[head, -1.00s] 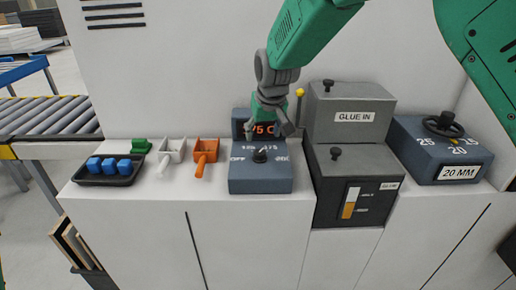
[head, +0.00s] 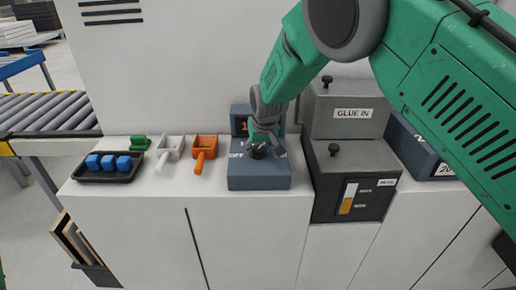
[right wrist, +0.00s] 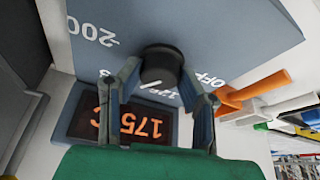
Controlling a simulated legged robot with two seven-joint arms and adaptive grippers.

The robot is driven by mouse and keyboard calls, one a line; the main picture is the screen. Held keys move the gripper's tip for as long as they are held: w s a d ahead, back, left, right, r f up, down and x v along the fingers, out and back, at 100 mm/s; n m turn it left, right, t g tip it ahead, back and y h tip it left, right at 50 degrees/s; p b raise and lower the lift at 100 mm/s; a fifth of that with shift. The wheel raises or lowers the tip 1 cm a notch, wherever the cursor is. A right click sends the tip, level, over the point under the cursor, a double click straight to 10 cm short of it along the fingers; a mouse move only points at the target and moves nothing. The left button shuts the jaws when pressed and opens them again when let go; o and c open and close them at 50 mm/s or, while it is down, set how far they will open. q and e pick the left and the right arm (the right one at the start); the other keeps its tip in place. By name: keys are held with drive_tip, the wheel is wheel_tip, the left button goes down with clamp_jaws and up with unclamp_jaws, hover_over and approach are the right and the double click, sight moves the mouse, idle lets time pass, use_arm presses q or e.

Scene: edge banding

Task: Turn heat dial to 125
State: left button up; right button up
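The heat dial is a round black knob (head: 258,152) on a blue-grey control box (head: 259,180) on the white counter. In the right wrist view the knob (right wrist: 162,66) carries a short white line. White marks on the box include 200 and OFF; others are partly hidden by the fingers. The display (right wrist: 132,124) reads 175 C in orange, upside down in that view. My right gripper (head: 264,140) is over the box, pointing down. Its two fingers (right wrist: 158,80) are spread on either side of the knob; firm contact cannot be made out. My left gripper is not in view.
To the right stand the grey glue unit (head: 350,185) and a blue-grey box (head: 418,150), partly behind my right arm. To the left are an orange scoop (head: 204,150), a white scoop (head: 169,150) and a black tray (head: 105,176) with blue blocks.

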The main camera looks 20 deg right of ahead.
drive_tip(key=shift+a, duration=0.1)
drive_tip(key=shift+c, duration=1.1)
drive_tip(key=n+y, duration=0.1)
drive_tip(key=n, duration=0.1)
drive_tip(key=shift+n, duration=0.4)
drive_tip(key=n, duration=0.1)
drive_tip(key=n+y, duration=0.1)
drive_tip(key=shift+w+d+n, duration=0.1)
drive_tip(key=shift+d+n, duration=0.15)
drive_tip(key=shift+n, duration=0.15)
drive_tip(key=n+g+y, duration=0.1)
drive_tip(key=n, duration=0.2)
drive_tip(key=shift+d+b, duration=0.1)
drive_tip(key=shift+b, duration=0.3)
drive_tip(key=shift+w+n+g+y+b, duration=0.1)
drive_tip(key=shift+n+g+y+b, duration=0.35)
drive_tip(key=shift+n, duration=1.15)
